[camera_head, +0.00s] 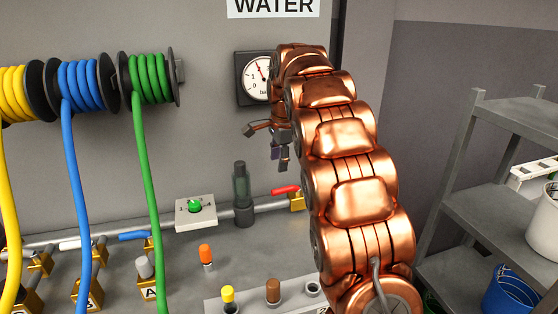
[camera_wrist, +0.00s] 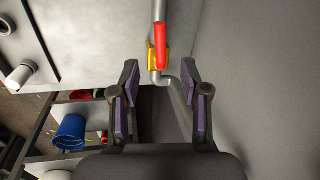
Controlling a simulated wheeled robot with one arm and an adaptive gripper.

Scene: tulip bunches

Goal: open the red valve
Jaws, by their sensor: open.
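The red valve has a red lever handle (camera_head: 286,190) and a brass body (camera_head: 297,202) on the grey pipe along the wall. In the head view the handle points left, roughly along the pipe. My gripper (camera_head: 269,146) is above the valve, with its fingers spread and empty. In the wrist view the red handle (camera_wrist: 160,38) shows beyond and between the open fingertips (camera_wrist: 160,66), in line with the pipe. The brass body shows there beside the handle. The fingers appear apart from the handle. My arm hides part of the pipe to the right of the valve.
A pressure gauge (camera_head: 256,78) is on the wall behind my gripper. A dark green cylinder (camera_head: 241,190) stands left of the valve, beside a panel with a green knob (camera_head: 195,208). Coloured hoses hang at left. A shelf (camera_head: 490,195) with buckets stands at right.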

